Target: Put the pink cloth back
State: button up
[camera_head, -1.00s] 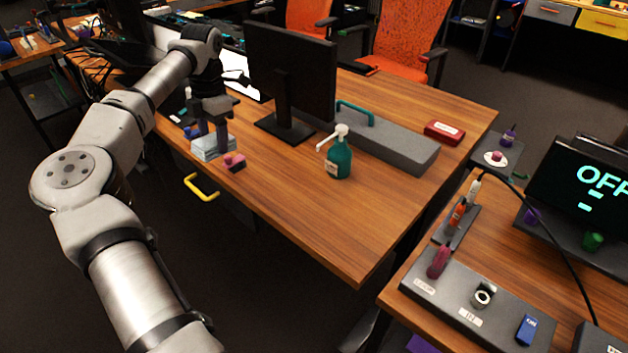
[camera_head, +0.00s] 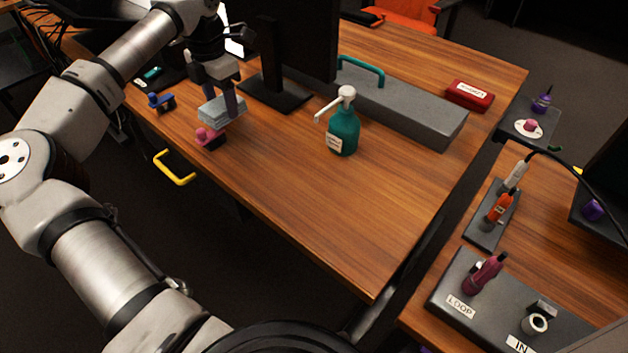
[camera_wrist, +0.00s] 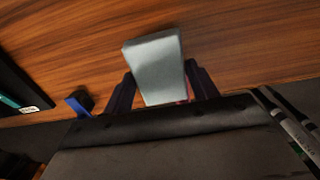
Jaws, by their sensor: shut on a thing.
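My gripper (camera_head: 228,104) is shut on a pale blue-grey block (camera_head: 222,109), which looks layered and held slightly above the desk. The block also shows between the fingers in the wrist view (camera_wrist: 156,68). A small pink piece (camera_head: 208,135) with a dark base sits on the desk just below the block in the head view. A sliver of pink shows beside the block in the wrist view. I cannot tell whether the pink piece is cloth, and no clearly pink cloth shows in my gripper.
A blue piece (camera_head: 160,101) lies left of the block. A monitor (camera_head: 290,45), a green pump bottle (camera_head: 343,128) and a long grey case (camera_head: 400,105) stand to the right. The front middle of the desk is clear. A labelled panel (camera_head: 462,285) is on the right table.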

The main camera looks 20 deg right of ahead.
jog(key=s+d+b, duration=0.2)
jog(key=s+d, duration=0.2)
jog(key=s, duration=0.3)
jog(key=s+d+b, duration=0.2)
jog(key=s+d, duration=0.3)
jog(key=s, duration=0.2)
jog(key=s+d+b, duration=0.2)
jog(key=s+d, duration=0.3)
jog(key=s, duration=0.2)
notch_tip(320, 180, down, 4)
jog(key=b, duration=0.3)
jog(key=shift+s+d+r, duration=0.1)
jog(key=shift+s+d, duration=0.05)
jog(key=shift+r, duration=0.15)
jog(key=o, duration=0.9)
jog(key=shift+o, duration=0.2)
notch_tip(320, 180, up, 12)
jog(key=p, duration=0.2)
